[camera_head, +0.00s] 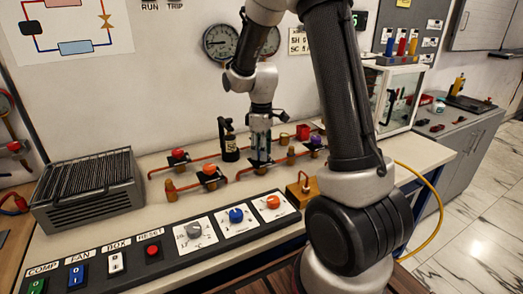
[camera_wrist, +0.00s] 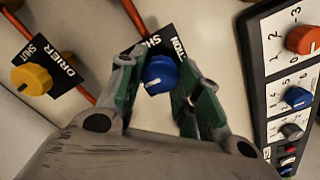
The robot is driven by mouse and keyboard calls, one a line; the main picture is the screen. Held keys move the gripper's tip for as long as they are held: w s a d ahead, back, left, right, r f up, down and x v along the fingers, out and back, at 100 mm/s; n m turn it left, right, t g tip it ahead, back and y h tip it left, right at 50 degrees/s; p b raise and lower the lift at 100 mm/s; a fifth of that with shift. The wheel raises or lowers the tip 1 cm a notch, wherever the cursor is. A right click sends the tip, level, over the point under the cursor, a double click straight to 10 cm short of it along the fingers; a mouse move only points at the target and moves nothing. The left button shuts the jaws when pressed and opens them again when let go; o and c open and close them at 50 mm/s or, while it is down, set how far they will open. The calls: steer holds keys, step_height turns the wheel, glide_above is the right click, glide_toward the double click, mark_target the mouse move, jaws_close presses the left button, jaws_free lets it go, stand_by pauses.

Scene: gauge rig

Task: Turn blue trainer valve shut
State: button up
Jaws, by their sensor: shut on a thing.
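The blue trainer valve knob (camera_wrist: 159,74) shows in the wrist view, in front of a black label plate (camera_wrist: 160,45) partly reading "TION" and "SH". My gripper (camera_wrist: 160,68) points down at it, with one green-padded finger on each side, shut on the knob. The knob's pointer direction is hard to read. In the head view my gripper (camera_head: 262,148) is down over the pipe rig on the bench, and it hides the blue knob there.
A yellow knob (camera_wrist: 32,79) labelled "DRIER" stands to the left in the wrist view. A control panel with an orange dial (camera_head: 273,202) lies in front.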

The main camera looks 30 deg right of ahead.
steer(key=m, duration=0.8)
steer(key=shift+m, duration=0.3)
steer(key=m, duration=0.4)
steer(key=shift+m, duration=2.6)
steer(key=o, duration=1.1)
steer(key=shift+c, duration=0.2)
